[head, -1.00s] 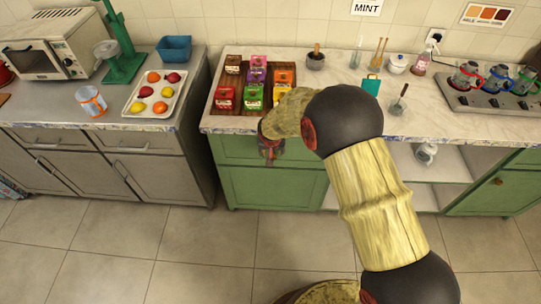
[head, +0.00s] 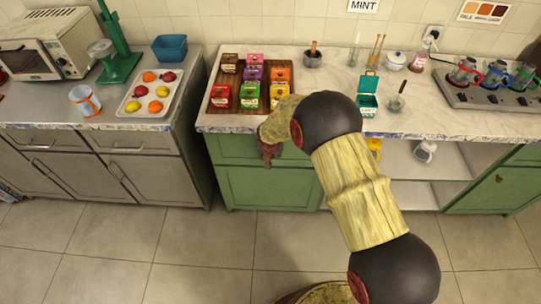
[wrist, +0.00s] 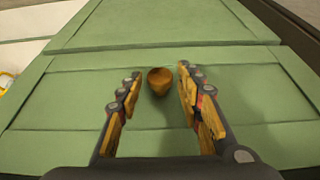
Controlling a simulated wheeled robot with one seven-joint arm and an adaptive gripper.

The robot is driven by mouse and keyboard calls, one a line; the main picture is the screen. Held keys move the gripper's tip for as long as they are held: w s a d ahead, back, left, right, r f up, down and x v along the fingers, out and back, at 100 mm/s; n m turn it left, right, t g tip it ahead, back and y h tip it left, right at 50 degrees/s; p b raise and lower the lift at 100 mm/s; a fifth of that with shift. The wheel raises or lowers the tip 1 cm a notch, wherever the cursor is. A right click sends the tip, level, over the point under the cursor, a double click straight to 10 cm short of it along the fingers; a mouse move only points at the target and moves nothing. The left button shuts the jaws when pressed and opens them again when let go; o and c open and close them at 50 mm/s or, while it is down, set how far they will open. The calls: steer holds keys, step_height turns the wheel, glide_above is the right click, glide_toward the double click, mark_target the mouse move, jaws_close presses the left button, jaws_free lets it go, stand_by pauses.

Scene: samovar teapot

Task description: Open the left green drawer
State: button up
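The left green counter has an upper green drawer front (head: 228,150) and a lower green panel (head: 265,188) below it; the upper drawer looks flush with the counter. In the wrist view, the drawer front (wrist: 65,112) fills most of the picture, with a round brown knob (wrist: 160,81) on it. My gripper (wrist: 157,76) is open, with one finger on each side of the knob and visible gaps between them. In the head view, my gripper (head: 268,154) is in front of the upper drawer, and my arm hides the drawer's right part and the knob.
A wooden tray (head: 211,123) of coloured boxes stands on the counter above the drawer. A grey cabinet (head: 150,170) is to the left. Open shelves with a yellow mug (head: 374,146) and a white cup (head: 425,151) are to the right. The floor in front is clear.

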jaws_close()
stand_by(0.6)
